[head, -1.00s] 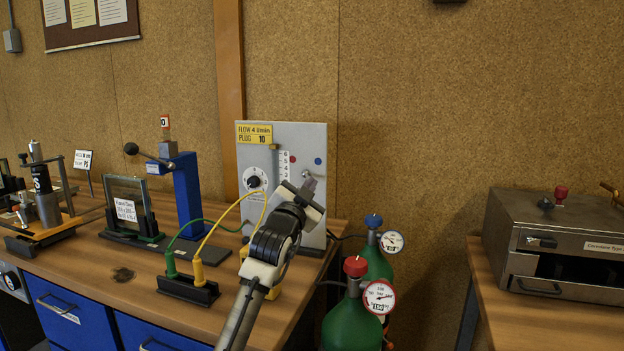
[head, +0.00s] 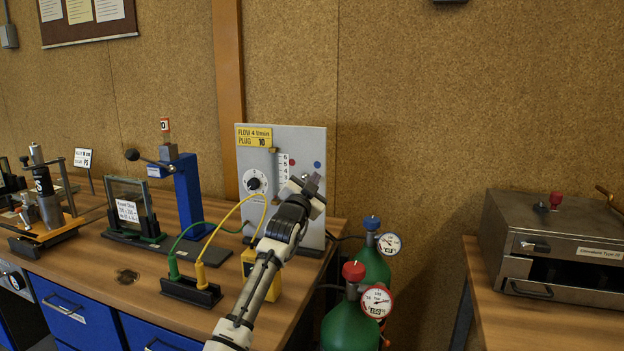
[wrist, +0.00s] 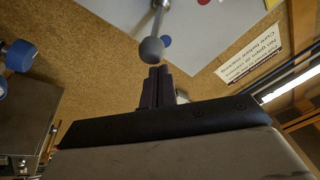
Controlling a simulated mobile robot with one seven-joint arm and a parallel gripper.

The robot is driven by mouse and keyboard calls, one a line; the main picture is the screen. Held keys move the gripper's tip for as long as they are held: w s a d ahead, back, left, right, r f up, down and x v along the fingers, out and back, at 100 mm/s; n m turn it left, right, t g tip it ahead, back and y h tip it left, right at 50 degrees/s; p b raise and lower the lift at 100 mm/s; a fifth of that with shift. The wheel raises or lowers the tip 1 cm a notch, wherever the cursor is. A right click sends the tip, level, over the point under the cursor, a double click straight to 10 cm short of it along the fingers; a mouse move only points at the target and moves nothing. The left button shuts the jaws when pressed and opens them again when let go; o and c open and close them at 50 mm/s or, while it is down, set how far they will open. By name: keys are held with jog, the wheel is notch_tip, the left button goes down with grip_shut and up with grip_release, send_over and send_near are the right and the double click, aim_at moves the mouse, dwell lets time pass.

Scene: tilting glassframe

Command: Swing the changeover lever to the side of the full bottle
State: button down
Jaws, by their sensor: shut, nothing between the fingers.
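The changeover lever shows in the wrist view as a metal rod with a grey ball knob (wrist: 151,50), just beyond my gripper's fingertips. My gripper (wrist: 158,72) is shut and empty, and a gap between knob and fingers is hard to judge. In the head view my gripper (head: 316,183) is in front of the grey panel (head: 310,142) and hides most of the lever. The panel carries a red dot (head: 293,160) and a blue dot (head: 317,165). Below right stand a red-capped green bottle (head: 350,328) and a blue-capped one (head: 372,266), each with a gauge. The needles are too small to read surely.
Yellow and green plugs (head: 201,274) with looping cables stand left of my arm. A blue stand (head: 188,195) and a framed glass plate (head: 130,207) are farther left. A metal oven (head: 560,245) is on the right bench. The floor gap between benches holds the bottles.

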jog(key=shift+a+f, duration=0.1)
jog(key=shift+f, duration=0.2)
jog(key=shift+a, duration=0.2)
